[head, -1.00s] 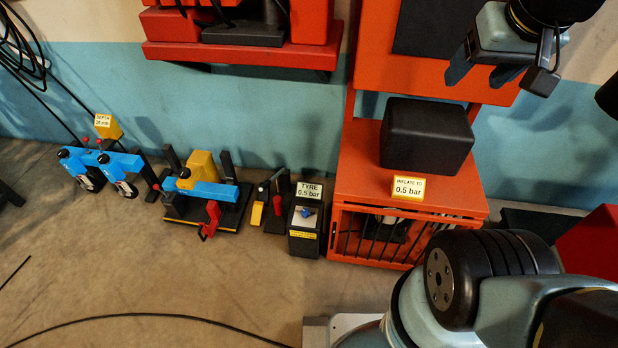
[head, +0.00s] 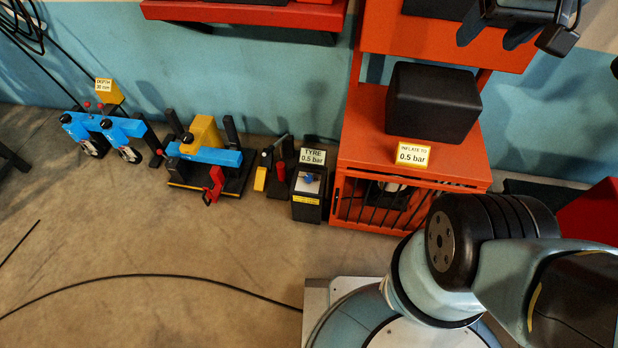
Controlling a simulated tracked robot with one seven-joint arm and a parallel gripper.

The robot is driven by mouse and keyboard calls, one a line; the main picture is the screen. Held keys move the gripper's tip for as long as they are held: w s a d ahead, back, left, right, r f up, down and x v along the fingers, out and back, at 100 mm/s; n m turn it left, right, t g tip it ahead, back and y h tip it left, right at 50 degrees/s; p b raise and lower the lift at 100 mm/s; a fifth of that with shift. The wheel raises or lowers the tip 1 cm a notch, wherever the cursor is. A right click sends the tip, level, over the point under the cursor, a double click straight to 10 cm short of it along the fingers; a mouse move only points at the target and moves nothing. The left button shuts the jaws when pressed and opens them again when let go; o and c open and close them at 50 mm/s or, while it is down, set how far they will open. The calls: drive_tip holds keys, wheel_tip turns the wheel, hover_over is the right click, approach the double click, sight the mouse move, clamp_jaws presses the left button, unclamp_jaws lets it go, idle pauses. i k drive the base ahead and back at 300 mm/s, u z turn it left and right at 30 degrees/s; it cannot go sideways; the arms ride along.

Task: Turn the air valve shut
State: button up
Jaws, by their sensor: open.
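A black box (head: 307,206) labelled "TYRE 0.5 bar" stands on the floor against the left side of the red cabinet. A small blue knob (head: 309,177) sits on its pale top face; it looks like the air valve, but its turn position is too small to read. My gripper (head: 489,41) is at the top right edge of the head view, partly cut off. Its two grey-blue fingers are apart with nothing seen between them. It is well above and to the right of the knob, not touching it.
The red cabinet (head: 365,158) bears a black block (head: 433,103) and an "INFLATE TO 0.5 bar" sign (head: 414,154). Blue-barred tools (head: 205,155) stand to the left of the box. A black cable (head: 150,276) crosses the otherwise clear floor in front.

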sight(308, 178)
drive_tip(key=z, duration=0.7)
drive_tip(key=i, duration=0.1)
drive_tip(key=u, duration=2.65)
drive_tip(key=k, duration=0.7)
drive_tip(key=z, duration=0.6)
drive_tip(key=i, duration=1)
drive_tip(key=z, duration=0.05)
